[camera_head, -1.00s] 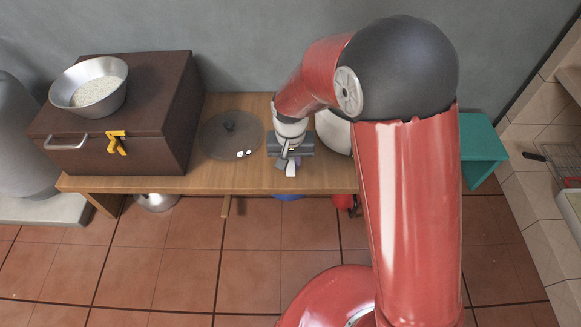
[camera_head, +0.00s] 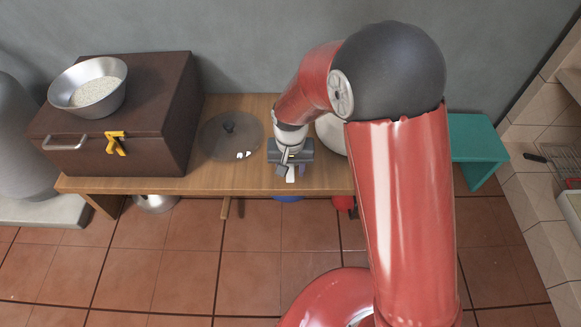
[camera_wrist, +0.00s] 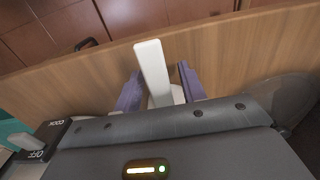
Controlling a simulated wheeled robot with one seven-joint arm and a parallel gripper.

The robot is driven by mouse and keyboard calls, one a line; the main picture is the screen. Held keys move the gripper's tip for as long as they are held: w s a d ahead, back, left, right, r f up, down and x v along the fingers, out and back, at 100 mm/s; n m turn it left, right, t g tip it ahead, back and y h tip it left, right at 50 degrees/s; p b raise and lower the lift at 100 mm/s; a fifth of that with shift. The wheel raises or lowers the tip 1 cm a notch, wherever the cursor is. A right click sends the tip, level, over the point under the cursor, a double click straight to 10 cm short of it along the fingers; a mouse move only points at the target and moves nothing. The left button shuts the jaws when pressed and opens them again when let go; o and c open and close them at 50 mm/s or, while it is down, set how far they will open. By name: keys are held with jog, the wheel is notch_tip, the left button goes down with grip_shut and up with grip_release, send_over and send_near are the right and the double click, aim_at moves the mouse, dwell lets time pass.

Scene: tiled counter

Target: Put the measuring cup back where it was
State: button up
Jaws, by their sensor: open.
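The measuring cup's white handle (camera_wrist: 152,72) stands between the two fingers of my gripper (camera_wrist: 160,92) in the wrist view. The fingers are apart, with visible gaps beside the handle. The rest of the cup is hidden behind my gripper body. In the head view my gripper (camera_head: 290,171) is low over the front part of the wooden bench (camera_head: 240,183), and a small white piece of the handle (camera_head: 290,175) shows between the fingers. I cannot tell whether the cup rests on the bench.
A glass lid (camera_head: 215,138) lies just left of my gripper. A white rice cooker (camera_head: 330,133) stands to the right, partly behind my arm. A brown box (camera_head: 170,100) at the left carries a metal bowl of rice (camera_head: 60,95). A teal stool (camera_head: 478,135) is farther right.

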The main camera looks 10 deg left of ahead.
notch_tip(320, 180, up, 12)
jog(key=p, duration=0.2)
jog(key=shift+s, duration=0.15)
jog(key=shift+d+r, duration=0.1)
jog(key=shift+r, duration=0.05)
jog(key=s+d+r+m+t, duration=0.15)
jog(key=s+d+r, duration=0.25)
jog(key=d+r, duration=0.5)
jog(key=s+d+r+m+t, duration=0.15)
jog(key=s+d+r, duration=0.3)
jog(key=d, duration=0.75)
jog(key=s+d+r+t, duration=0.1)
jog(key=s+d+t, duration=0.1)
jog(key=s+d, duration=0.4)
jog(key=shift+s+r, duration=0.3)
jog(key=shift+s, duration=0.15)
jog(key=shift+r+p, duration=0.15)
jog(key=shift+p, duration=0.15)
notch_tip(320, 180, up, 9)
jog(key=p, duration=0.9)
